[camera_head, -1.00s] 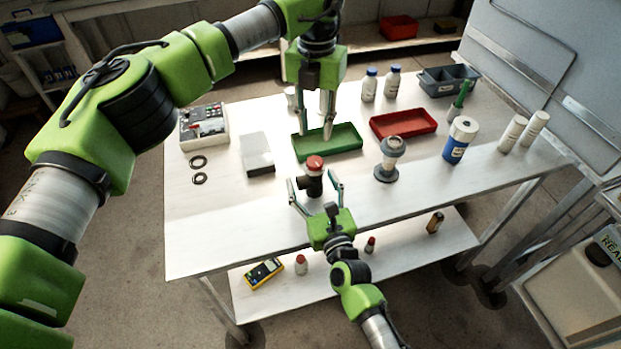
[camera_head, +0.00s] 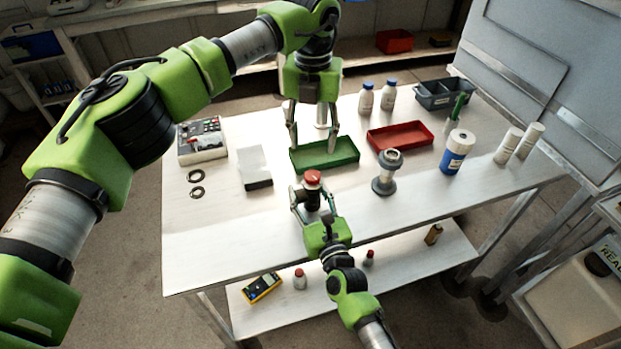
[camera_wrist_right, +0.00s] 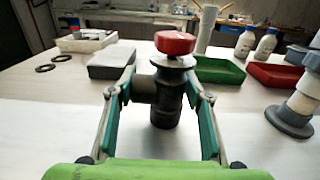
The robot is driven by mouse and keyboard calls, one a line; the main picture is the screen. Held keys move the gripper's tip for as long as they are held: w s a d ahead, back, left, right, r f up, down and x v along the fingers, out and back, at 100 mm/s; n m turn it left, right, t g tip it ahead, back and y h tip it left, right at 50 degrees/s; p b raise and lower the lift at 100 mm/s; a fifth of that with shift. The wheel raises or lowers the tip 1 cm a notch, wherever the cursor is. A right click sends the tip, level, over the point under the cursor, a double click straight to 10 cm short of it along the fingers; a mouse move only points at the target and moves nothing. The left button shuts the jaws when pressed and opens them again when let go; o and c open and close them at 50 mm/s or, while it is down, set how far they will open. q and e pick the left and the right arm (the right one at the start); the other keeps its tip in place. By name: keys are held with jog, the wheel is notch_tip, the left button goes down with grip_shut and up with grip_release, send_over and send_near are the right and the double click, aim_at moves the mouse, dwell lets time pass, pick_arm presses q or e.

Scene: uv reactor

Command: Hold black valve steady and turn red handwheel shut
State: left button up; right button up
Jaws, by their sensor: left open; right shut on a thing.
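The black valve (camera_head: 312,198) stands upright on the white table with the red handwheel (camera_head: 312,177) on top. In the right wrist view the valve body (camera_wrist_right: 165,105) sits between my fingers, below the handwheel (camera_wrist_right: 175,43). My right gripper (camera_head: 312,204) is shut on the black valve from the front; it also shows in the right wrist view (camera_wrist_right: 160,98). My left gripper (camera_head: 313,142) is open and empty, pointing down above and behind the valve, near the green tray (camera_head: 345,153). It touches nothing that I can make out.
A grey flanged fitting (camera_head: 384,184) stands right of the valve. A red tray (camera_head: 415,136), white bottles (camera_head: 366,99) and a blue-labelled canister (camera_head: 456,152) are farther right. A grey-white box (camera_head: 254,166), black rings (camera_head: 196,192) and a control box (camera_head: 203,142) are left. The front left tabletop is clear.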

aim_at(312, 175)
pick_arm(q)
notch_tip(312, 175, down, 10)
jog(key=n, duration=1)
jog(key=shift+n, duration=0.3)
jog(key=c, duration=1.1)
